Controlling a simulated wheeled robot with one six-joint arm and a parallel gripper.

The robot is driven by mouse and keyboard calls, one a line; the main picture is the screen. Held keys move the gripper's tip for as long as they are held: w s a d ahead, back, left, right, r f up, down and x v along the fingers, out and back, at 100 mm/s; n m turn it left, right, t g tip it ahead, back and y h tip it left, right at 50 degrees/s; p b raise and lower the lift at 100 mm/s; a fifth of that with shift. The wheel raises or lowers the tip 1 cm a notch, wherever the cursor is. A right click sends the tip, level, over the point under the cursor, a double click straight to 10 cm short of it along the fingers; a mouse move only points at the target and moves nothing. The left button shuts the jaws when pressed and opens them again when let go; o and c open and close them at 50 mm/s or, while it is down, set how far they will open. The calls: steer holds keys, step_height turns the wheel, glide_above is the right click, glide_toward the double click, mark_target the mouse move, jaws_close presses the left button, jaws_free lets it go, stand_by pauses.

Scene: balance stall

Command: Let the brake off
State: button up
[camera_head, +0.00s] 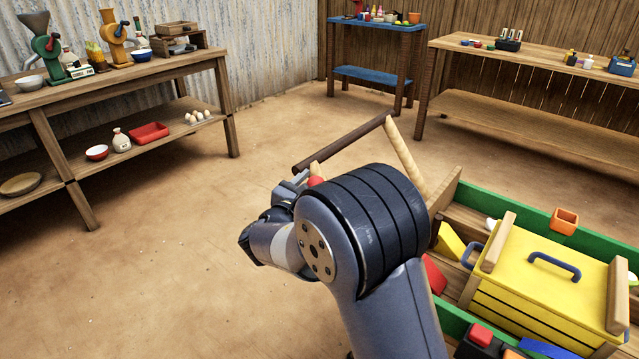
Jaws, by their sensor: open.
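A lever with a red knob (316,181) and a pale wooden shaft (315,167) shows just past my arm; it may be the brake. Its lower part is hidden behind my arm's big dark joint. My gripper (298,181) is partly hidden by my own wrist. Its grey fingers are open and close to the left of the red knob; I cannot tell whether they touch it. The cart (497,206) with green sides stands at the right. Its dark push bar (340,145) sits on a pale wooden arm (406,158) beyond my gripper.
The cart carries a yellow lidded box (530,240) and an orange cup (564,220). A long workbench (130,80) with grinders and bowls stands at the left. A blue table (375,75) and a wooden bench (530,52) stand at the back. The floor between is clear.

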steer(key=shift+x, duration=0.9)
steer(key=shift+c, duration=0.2)
jaws_close()
